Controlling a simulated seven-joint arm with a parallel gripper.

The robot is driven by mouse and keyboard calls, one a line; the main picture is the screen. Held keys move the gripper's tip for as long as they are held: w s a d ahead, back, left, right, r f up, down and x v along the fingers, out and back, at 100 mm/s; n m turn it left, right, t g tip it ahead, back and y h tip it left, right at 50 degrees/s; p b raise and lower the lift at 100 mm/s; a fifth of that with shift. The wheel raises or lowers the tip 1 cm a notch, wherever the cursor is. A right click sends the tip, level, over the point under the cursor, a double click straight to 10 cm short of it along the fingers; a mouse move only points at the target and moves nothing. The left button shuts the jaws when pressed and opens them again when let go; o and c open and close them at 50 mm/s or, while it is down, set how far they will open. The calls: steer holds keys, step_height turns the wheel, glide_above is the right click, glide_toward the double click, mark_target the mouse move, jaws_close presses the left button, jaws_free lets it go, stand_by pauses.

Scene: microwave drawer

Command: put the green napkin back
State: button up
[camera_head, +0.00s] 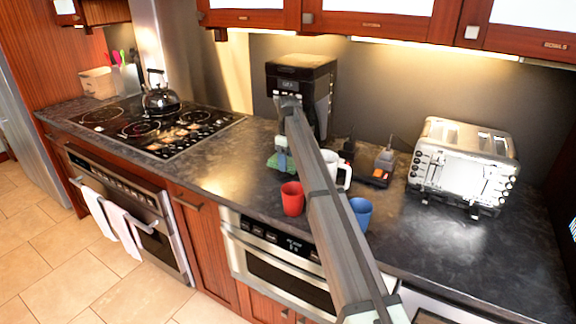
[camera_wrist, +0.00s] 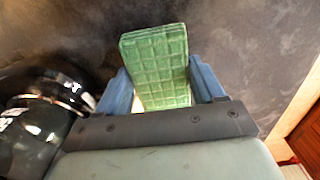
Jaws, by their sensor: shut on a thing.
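The green napkin (camera_wrist: 158,65) is a folded, quilted-looking green piece held between the blue fingers of my gripper (camera_wrist: 160,85) in the wrist view. In the head view, the green napkin (camera_head: 282,162) shows just below my gripper (camera_head: 281,150), over the counter in front of the coffee maker. I cannot tell whether it touches the counter (camera_head: 225,160).
A black coffee maker (camera_head: 300,85) stands behind my gripper. A red cup (camera_head: 292,198), a white mug (camera_head: 345,175) and a blue cup (camera_head: 361,213) are near my arm. A toaster (camera_head: 465,160) is at right. A kettle (camera_head: 161,98) sits on the stove at left.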

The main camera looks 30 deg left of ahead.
mark_target(288, 160)
steer(key=shift+f, duration=1)
steer(key=shift+f, duration=0.2)
steer(key=o, duration=1.2)
step_height(288, 160, up, 12)
steer(key=shift+r, duration=0.2)
